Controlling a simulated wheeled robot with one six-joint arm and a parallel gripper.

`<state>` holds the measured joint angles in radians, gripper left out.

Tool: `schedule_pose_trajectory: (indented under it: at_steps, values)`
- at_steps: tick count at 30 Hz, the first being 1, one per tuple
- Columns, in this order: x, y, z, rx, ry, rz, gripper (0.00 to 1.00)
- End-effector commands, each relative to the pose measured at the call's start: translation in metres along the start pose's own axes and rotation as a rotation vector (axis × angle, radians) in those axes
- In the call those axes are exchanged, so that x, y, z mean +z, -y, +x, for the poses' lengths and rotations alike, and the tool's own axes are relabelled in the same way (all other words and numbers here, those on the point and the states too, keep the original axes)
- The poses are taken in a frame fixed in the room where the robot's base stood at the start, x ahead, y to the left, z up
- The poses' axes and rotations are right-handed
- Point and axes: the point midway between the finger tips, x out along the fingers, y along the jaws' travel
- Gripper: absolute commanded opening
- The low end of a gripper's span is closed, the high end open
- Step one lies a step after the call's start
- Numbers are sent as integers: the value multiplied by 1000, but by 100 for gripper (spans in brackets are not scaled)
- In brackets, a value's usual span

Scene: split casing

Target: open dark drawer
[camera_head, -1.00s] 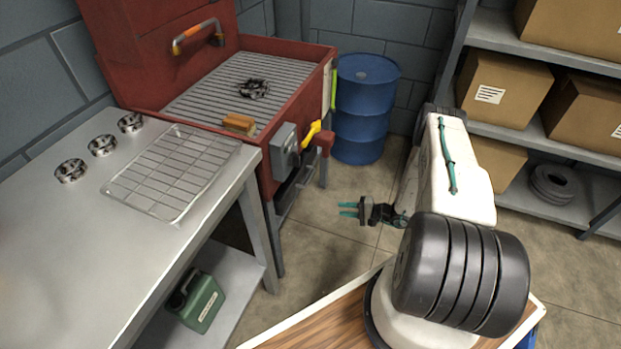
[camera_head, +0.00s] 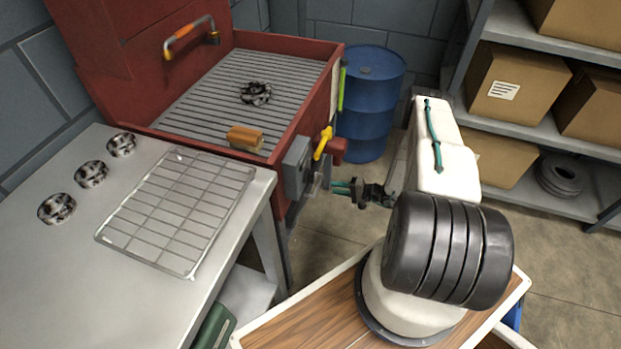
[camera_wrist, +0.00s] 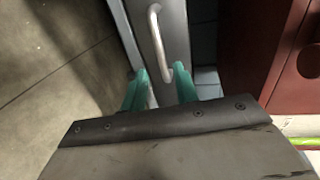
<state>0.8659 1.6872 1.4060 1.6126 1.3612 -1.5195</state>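In the wrist view, a narrow grey panel with a pale metal bar handle (camera_wrist: 157,42) runs down from the top edge. It looks like a drawer front (camera_wrist: 174,25), though I cannot be sure it is the dark drawer. My gripper (camera_wrist: 160,74) has teal fingers spread apart, with the handle's near end between or just beyond their tips. I cannot tell whether they touch it. In the head view my gripper (camera_head: 343,188) points left at the front of the red wash tub (camera_head: 328,80), below the yellow lever. The drawer is mostly hidden there.
A grey box (camera_head: 297,168), a yellow lever (camera_head: 323,143) and a red fitting stick out above my gripper. A metal bench (camera_head: 60,260) with a wire rack (camera_head: 180,212) stands left. A blue drum (camera_head: 368,100) stands behind. Shelves with cartons (camera_head: 507,90) are at right.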

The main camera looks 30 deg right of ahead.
Motion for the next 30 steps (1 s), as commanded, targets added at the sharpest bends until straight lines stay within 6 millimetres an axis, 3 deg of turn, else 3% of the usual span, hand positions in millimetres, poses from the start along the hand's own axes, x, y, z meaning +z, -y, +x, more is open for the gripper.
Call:
schedule_pose_trajectory:
  at_steps: [15, 27, 30]
  values:
    - [7, 1, 76, 1, 16, -3, 30]
    - [5, 1, 84, 1, 11, -2, 30]
    - [5, 1, 84, 0, 10, -2, 5]
